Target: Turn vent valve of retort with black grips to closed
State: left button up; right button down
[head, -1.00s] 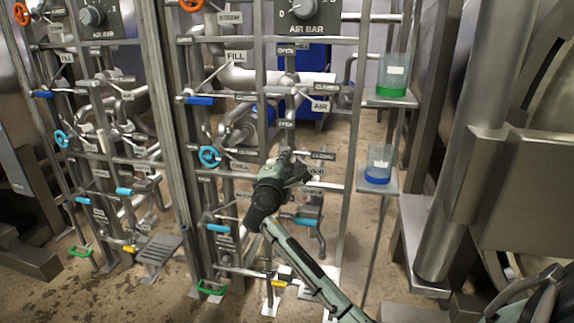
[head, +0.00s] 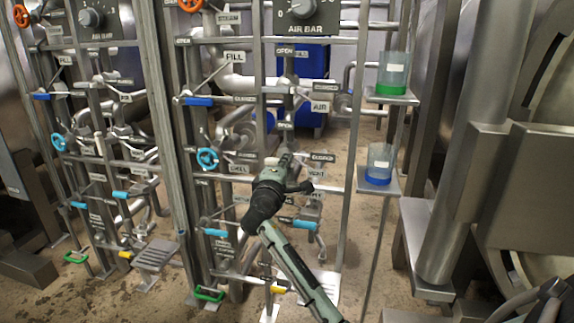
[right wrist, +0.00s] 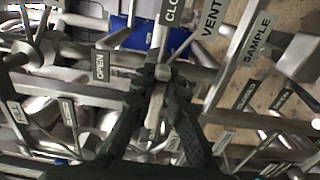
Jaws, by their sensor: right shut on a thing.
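My right gripper (head: 289,175) is at the right-hand pipe panel, in front of the vent valve, and hides most of the valve in the head view. In the right wrist view, its dark fingers (right wrist: 160,88) are closed around a grey metal vent valve lever (right wrist: 154,122). The VENT label (head: 316,173) and the CLOSED label (head: 322,157) are just right of the gripper. The wrist view shows an OPEN label (right wrist: 100,66) to the left and a partly cut-off CLOSED label (right wrist: 172,12) above the fingers. No black grips can be made out. My left gripper is out of view.
A blue-handled valve (head: 305,223) and vertical metal posts stand close around my right gripper. Two sample beakers, one green-based (head: 393,75) and one blue-based (head: 379,165), stand on small shelves to the right. A similar pipe panel is at the left.

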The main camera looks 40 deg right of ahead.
jog(key=c, duration=1.5)
grip_release()
jog(key=shift+c, duration=0.2)
jog(key=v, duration=1.2)
